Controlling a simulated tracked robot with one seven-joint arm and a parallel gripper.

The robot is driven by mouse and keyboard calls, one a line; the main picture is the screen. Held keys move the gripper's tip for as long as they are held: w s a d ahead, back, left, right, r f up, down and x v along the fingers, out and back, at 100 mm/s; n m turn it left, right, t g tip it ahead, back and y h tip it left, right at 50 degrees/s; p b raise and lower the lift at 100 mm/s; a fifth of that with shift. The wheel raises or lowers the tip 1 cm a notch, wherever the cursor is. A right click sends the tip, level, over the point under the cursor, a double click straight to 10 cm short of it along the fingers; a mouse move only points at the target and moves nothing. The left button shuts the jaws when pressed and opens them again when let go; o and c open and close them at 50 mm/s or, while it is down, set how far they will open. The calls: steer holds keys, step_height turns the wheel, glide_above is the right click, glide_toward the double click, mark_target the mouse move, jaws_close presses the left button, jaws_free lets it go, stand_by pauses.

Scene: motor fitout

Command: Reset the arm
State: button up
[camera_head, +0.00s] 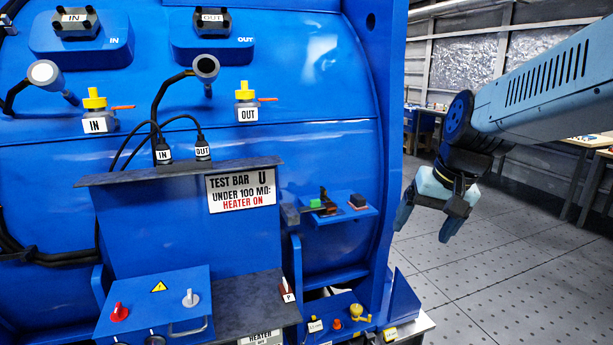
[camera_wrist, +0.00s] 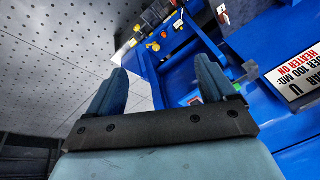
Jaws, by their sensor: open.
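My gripper (camera_head: 428,212) hangs at the right of the head view, clear of the blue motor housing (camera_head: 300,75) and pointing down. Its two blue fingers are apart with nothing between them. In the wrist view my gripper (camera_wrist: 160,88) also shows open and empty, with the floor and part of the blue housing beyond it. My light blue arm reaches in from the right edge of the head view.
A test bar sign (camera_head: 241,188) hangs on the shelf (camera_head: 180,172). A small blue shelf (camera_head: 340,215) with green, red and black parts sticks out left of my gripper. A blue control box (camera_head: 155,300) stands lower left. Open floor (camera_head: 500,260) lies at right.

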steer(key=s+d+r+n+t+h, duration=0.1)
steer(key=s+d+r+n+t, duration=0.1)
steer(key=s, duration=0.6)
steer(key=shift+r+h, duration=0.15)
steer(key=shift+h, duration=0.25)
steer(key=shift+c, duration=0.5)
stand_by(0.6)
